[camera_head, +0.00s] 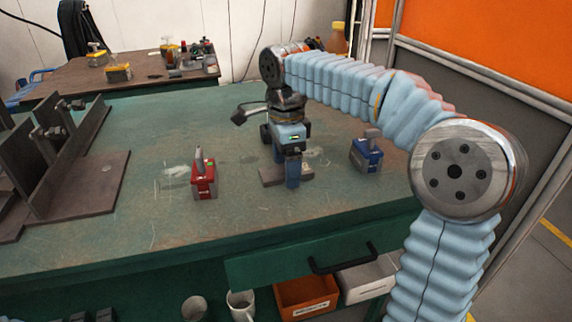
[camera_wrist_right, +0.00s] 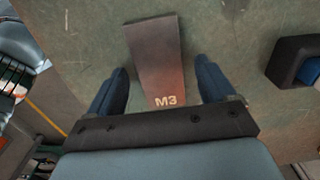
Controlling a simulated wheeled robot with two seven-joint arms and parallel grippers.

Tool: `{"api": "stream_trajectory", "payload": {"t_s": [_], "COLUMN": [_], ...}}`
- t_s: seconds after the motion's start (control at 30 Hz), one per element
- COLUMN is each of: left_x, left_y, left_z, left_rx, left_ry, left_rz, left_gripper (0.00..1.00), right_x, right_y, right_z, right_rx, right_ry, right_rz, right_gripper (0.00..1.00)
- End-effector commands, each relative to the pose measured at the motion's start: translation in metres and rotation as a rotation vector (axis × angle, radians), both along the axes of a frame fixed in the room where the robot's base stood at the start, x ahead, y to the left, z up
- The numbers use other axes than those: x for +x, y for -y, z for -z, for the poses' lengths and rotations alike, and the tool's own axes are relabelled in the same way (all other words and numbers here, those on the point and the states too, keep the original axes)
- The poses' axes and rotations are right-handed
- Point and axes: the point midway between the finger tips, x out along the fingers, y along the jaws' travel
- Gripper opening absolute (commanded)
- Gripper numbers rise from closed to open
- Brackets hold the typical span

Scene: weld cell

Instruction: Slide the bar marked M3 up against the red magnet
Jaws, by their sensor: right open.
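The bar marked M3 (camera_wrist_right: 155,62) is a flat brown-grey piece lying on the green table, its label end toward my wrist. In the head view the bar (camera_head: 268,175) lies between the red magnet (camera_head: 204,181) on its left and the blue magnet (camera_head: 367,154) on its right, apart from both. My right gripper (camera_head: 292,172) is over the bar. In the right wrist view its open fingers (camera_wrist_right: 162,88) stand on either side of the bar, with a gap at each side. Part of the bar is hidden behind the gripper in the head view. My left gripper does not show.
A steel fixture with upright plates (camera_head: 75,170) stands at the table's left. An open drawer (camera_head: 300,262) sticks out at the front, above an orange bin (camera_head: 305,296) and mugs. A second table (camera_head: 125,75) stands behind. The green top between bar and red magnet is clear.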

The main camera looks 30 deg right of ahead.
Motion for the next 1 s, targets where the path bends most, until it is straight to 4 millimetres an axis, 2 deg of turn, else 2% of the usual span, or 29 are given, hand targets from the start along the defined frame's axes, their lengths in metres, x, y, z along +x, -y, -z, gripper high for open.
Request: {"api": "stream_trajectory", "payload": {"t_s": [0.23,0.77,0.8,1.0], "left_x": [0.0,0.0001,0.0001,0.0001], "left_y": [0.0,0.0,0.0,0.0], "left_z": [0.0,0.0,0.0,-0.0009], "left_rx": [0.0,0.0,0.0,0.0], "left_ry": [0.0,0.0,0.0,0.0], "left_rz": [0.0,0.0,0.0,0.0], "left_gripper": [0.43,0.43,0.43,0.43], "right_x": [-0.0001,-0.0001,-0.0001,0.0005], "right_y": [0.0002,0.0001,0.0001,-0.0018], "right_z": [0.001,0.0008,0.0008,0.0005], "right_rx": [0.0,0.0,0.0,0.0], "right_ry": [-0.001,-0.001,-0.001,-0.001], "right_rz": [0.0,0.0,0.0,-0.001], "right_gripper": [0.83,0.03,0.0,0.0]}}
